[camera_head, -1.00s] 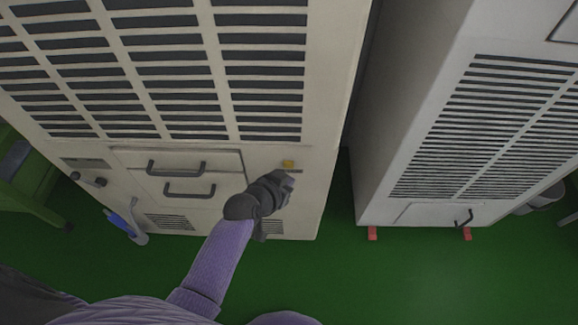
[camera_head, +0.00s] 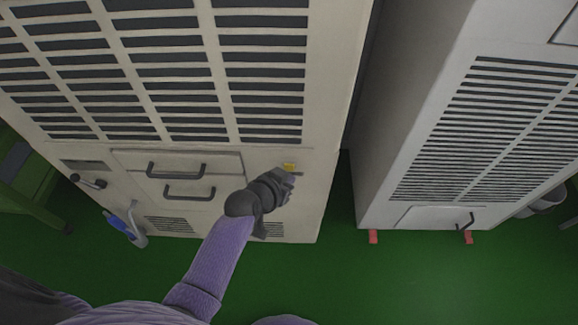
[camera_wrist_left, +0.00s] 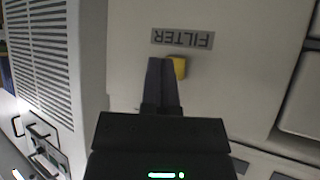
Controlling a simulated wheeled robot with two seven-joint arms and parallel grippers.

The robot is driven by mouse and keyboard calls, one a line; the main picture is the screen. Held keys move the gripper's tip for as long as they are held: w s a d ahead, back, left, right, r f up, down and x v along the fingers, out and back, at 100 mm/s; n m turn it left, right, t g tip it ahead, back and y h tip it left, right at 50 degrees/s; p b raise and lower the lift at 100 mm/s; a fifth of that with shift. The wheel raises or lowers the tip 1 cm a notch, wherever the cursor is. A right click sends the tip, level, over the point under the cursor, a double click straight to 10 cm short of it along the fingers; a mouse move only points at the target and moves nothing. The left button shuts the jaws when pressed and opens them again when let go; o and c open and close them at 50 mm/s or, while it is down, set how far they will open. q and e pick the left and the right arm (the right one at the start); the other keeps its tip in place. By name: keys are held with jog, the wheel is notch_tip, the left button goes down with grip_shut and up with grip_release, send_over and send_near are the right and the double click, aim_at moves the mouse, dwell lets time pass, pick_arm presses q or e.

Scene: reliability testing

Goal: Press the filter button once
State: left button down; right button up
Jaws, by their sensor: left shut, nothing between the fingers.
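The filter button is a small yellow block (camera_head: 289,166) low on the front of the beige cabinet (camera_head: 325,150). In the wrist view the yellow button (camera_wrist_left: 179,68) sits just under a grey label reading FILTER (camera_wrist_left: 182,38), upside down there. My left gripper (camera_head: 295,173) is shut and empty, close to the button. In the wrist view its dark closed fingertips (camera_wrist_left: 160,62) lie just left of the button and cover part of its left edge. I cannot tell whether they touch it. My right gripper is not in view.
The beige cabinet has black handles (camera_head: 190,190) and vents left of the button. A second grey cabinet (camera_head: 420,110) stands to the right, past a narrow gap. A blue-and-white object (camera_head: 125,228) is at the lower left. Green floor (camera_head: 400,280) is open in front.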

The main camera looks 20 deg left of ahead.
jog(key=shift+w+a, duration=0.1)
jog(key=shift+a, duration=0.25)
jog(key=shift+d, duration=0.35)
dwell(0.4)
pick_arm(q)
jog(key=shift+w+a, duration=0.1)
jog(key=shift+w, duration=0.3)
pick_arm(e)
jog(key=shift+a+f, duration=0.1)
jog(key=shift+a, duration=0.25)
